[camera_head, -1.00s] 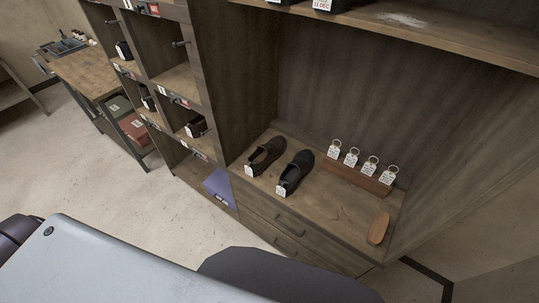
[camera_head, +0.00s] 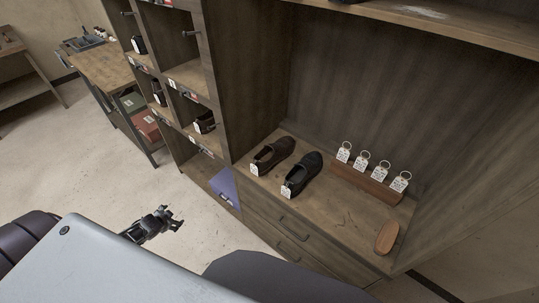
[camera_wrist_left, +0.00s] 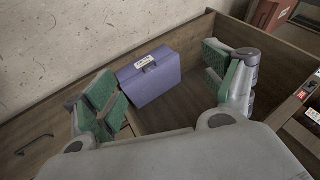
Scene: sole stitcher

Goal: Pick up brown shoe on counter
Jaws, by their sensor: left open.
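The brown shoe (camera_head: 272,153) sits on the wooden counter (camera_head: 345,213), left of a black shoe (camera_head: 303,174); both carry white tags at the near end. My left gripper (camera_head: 173,218) is in the lower left of the head view, in front of the cabinet and well apart from the shoes. In the left wrist view its two green-padded fingers (camera_wrist_left: 165,90) are spread wide with nothing held between them. The shoes do not show in the left wrist view. My right gripper is not in view.
A purple box (camera_head: 225,187) sits in the low compartment, also seen in the left wrist view (camera_wrist_left: 150,77).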

